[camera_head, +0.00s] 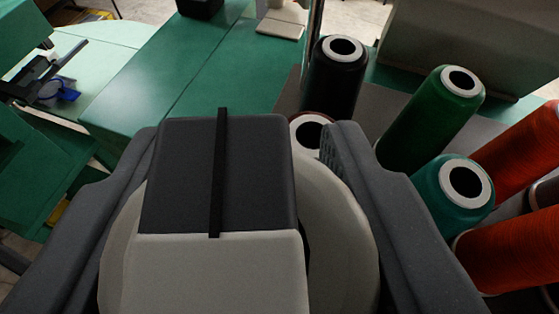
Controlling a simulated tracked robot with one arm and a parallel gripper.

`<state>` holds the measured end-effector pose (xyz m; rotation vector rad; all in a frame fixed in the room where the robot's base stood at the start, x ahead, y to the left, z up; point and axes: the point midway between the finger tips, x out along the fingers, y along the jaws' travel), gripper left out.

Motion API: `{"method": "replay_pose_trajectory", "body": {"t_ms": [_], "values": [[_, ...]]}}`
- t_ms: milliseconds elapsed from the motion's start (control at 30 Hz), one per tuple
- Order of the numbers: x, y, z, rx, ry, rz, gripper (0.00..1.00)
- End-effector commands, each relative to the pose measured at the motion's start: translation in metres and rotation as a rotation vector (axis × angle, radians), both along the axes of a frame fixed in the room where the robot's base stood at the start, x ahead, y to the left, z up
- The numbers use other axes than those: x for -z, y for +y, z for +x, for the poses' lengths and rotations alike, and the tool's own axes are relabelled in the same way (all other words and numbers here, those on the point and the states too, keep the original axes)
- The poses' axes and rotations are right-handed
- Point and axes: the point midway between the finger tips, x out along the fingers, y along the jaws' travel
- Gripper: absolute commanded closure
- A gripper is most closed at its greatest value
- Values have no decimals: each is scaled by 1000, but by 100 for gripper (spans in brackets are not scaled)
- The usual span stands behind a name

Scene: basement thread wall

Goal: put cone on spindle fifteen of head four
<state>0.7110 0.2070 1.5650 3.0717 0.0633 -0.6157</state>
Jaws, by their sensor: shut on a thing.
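My gripper (243,140) fills the lower middle of the view, with a dark grey finger on each side. It is shut on a large cream cone (345,235), whose rounded sides show between the fingers. My own grey housing hides the cone's middle and its top. A group of thread cones stands ahead and to the right: a black cone (333,85), a dark green cone (428,120), a teal cone (455,205) and orange-red cones (515,250). Another cone (300,122) with a pale top ring is mostly hidden behind my right finger. I cannot make out any spindle or head numbers.
A green machine top (225,65) runs across the upper left and middle, mostly clear. A pale green table (85,60) with a dark device and a blue item (67,93) is at the far left. A thin metal post (314,35) stands beside the black cone. A grey-beige box (465,45) is behind the cones.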

Motion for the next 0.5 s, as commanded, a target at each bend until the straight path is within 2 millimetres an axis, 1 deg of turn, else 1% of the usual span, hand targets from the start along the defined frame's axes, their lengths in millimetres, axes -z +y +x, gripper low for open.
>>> {"method": "replay_pose_trajectory", "body": {"t_ms": [33,500], "values": [[5,1,0,-1,1,0,89],[45,4,-1,-6,0,-1,89]]}}
